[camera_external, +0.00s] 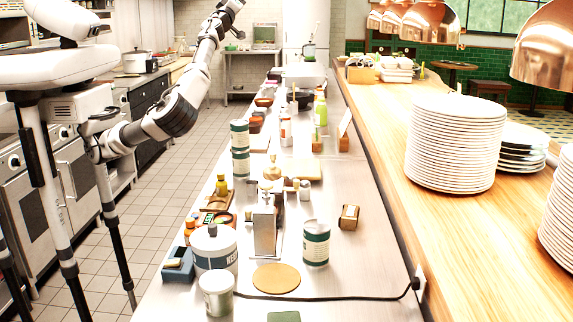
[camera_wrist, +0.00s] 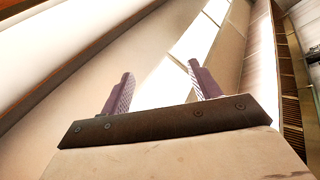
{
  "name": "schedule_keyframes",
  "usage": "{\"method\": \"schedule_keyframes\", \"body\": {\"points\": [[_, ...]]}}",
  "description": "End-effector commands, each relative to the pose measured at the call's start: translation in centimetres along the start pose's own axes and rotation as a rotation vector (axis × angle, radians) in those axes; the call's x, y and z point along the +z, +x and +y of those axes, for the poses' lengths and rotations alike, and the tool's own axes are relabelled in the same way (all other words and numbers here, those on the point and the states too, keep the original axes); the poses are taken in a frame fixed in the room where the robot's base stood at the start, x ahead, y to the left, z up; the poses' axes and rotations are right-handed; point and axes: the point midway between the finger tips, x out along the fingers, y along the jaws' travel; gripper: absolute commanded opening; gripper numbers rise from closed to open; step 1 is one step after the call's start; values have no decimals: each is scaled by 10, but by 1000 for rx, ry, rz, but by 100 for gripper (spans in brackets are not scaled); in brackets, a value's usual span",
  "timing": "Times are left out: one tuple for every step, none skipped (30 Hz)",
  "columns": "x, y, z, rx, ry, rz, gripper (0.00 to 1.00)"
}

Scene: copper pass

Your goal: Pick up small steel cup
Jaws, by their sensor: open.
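A small grey metal cylinder (camera_external: 216,294) with a pale top stands upright at the near left of the steel counter (camera_external: 345,285). It may be the small steel cup, but I cannot tell for sure. Smaller pale and metal pieces (camera_external: 304,189) stand farther back, too small to make out. My gripper shows in the wrist view (camera_wrist: 160,69) with its two fingers wide apart and nothing between them. My arm is raised at the upper left of the external view, well away from the cylinder. No cup shows in the wrist view.
A large white canister (camera_external: 213,249), a metal dispenser (camera_external: 266,224), a green-white can (camera_external: 316,243) and a round brown mat (camera_external: 276,278) crowd around the cylinder. A black cable (camera_external: 340,298) crosses the counter. Plate stacks (camera_external: 455,145) stand on the wooden ledge at right.

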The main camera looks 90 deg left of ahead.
Motion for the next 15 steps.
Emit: {"method": "schedule_keyframes", "body": {"points": [[-7,0,-7,-53,-104,63,62],[-12,-1,-13,-90,-167,100,62],[-15,-3,-21,-142,-254,146,62],[-17,-5,-28,-184,-317,178,62],[-17,-8,-35,-226,-382,208,62],[-16,-12,-46,-290,-466,245,62],[-14,-16,-54,-339,-530,270,62],[-10,-20,-62,-390,-590,293,62],[-3,-28,-72,-462,-672,320,62],[4,-34,-79,-519,-730,337,62],[12,-40,-86,-579,-789,353,62],[24,-50,-94,-661,-861,369,62],[34,-59,-99,-726,-914,380,62],[44,-67,-104,-793,-963,388,62],[59,-80,-108,-886,-1026,395,62]]}}
